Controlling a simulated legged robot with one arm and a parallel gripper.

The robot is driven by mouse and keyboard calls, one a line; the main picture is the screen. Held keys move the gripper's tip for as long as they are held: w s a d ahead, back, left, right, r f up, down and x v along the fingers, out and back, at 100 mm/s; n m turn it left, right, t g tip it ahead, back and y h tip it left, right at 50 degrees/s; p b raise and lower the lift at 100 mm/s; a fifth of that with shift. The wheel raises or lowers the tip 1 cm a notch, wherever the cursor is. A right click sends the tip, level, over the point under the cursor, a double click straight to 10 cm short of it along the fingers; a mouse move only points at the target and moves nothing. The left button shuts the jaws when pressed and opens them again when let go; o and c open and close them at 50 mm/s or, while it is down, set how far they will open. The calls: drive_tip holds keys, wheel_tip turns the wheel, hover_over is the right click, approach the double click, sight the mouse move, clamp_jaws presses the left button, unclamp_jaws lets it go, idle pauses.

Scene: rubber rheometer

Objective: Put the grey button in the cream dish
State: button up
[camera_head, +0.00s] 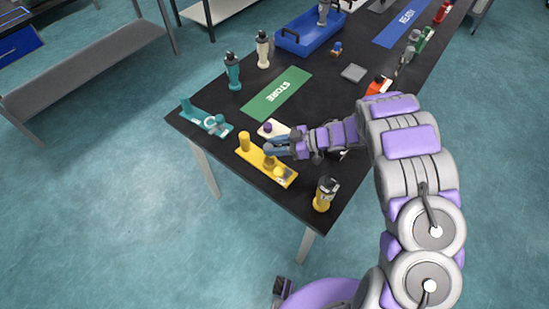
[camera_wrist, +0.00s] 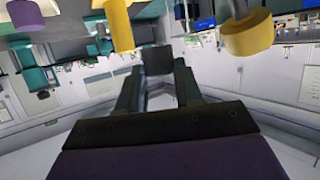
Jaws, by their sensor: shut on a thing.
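My gripper (camera_head: 270,148) reaches in from the right, low over the near part of the black table, between the yellow stand and a cream piece. In the wrist view its two fingers (camera_wrist: 157,75) are closed on a small dark grey block, which I take for the grey button (camera_wrist: 157,60). The button cannot be made out in the head view. The cream piece (camera_head: 275,130), with a purple knob on it, lies just behind the gripper. It may belong to the cream dish; the gripper and wrist partly hide it, so I cannot tell.
The yellow stand (camera_head: 262,167) with a post and cup is close in front of my gripper. A teal stand (camera_head: 209,122) is to the left. A green STORE mat (camera_head: 276,95) and a blue tray (camera_head: 308,45) lie farther back.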

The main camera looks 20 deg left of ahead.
sight(276, 161)
wheel_tip(276, 161, down, 5)
drive_tip(key=shift+f+b, duration=0.1)
drive_tip(key=shift+b, duration=0.3)
drive_tip(key=shift+f, duration=0.3)
drive_tip(key=shift+s+d, duration=0.1)
drive_tip(key=shift+c, duration=0.5)
drive_tip(key=o, duration=0.8)
drive_tip(key=shift+f, duration=0.15)
drive_tip(key=o, duration=0.3)
drive_tip(key=shift+f, duration=0.1)
drive_tip(key=w+p+v, duration=0.1)
drive_tip(key=p+v, duration=0.2)
drive_tip(key=v, duration=1.4)
